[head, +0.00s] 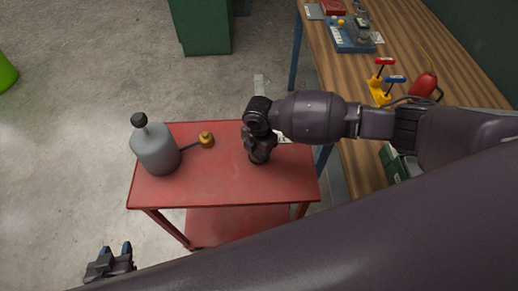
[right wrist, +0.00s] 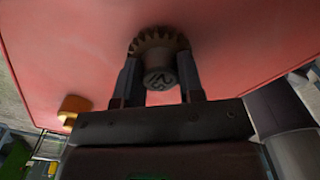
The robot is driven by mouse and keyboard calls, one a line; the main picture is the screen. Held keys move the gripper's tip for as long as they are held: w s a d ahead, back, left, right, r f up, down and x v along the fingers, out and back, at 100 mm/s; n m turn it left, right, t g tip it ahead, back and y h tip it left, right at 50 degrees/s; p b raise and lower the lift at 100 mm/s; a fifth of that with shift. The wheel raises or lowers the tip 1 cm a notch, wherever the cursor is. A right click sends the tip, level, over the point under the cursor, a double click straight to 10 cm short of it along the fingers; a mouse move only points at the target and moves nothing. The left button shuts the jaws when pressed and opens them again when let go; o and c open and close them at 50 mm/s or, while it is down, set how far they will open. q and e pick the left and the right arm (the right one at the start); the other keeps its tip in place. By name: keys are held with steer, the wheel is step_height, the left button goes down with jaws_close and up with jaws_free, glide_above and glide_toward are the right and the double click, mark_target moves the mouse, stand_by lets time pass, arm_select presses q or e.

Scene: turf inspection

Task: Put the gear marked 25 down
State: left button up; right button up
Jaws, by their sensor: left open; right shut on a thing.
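A dark toothed gear (right wrist: 160,40) with a round hub shows in the right wrist view; the mark on its hub is turned and only partly readable. My right gripper (right wrist: 160,88) is shut on the gear's hub, one finger on each side. In the head view my right gripper (head: 260,158) points down over the right half of the red table (head: 225,185), and it hides the gear there. I cannot tell whether the gear touches the tabletop. My left gripper (head: 118,252) is open and empty, low at the left, off the table.
A grey bottle (head: 155,150) with a black cap stands on the table's left side, beside a small yellow piece (head: 206,139) with a dark stem. The table's front middle is clear. A wooden workbench (head: 430,50) with tools and a red container (head: 424,85) stands at the right.

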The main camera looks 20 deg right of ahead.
steer(key=shift+f, duration=0.1)
steer(key=o, duration=0.9)
step_height(320, 180, up, 12)
steer(key=shift+r, duration=0.1)
stand_by(0.8)
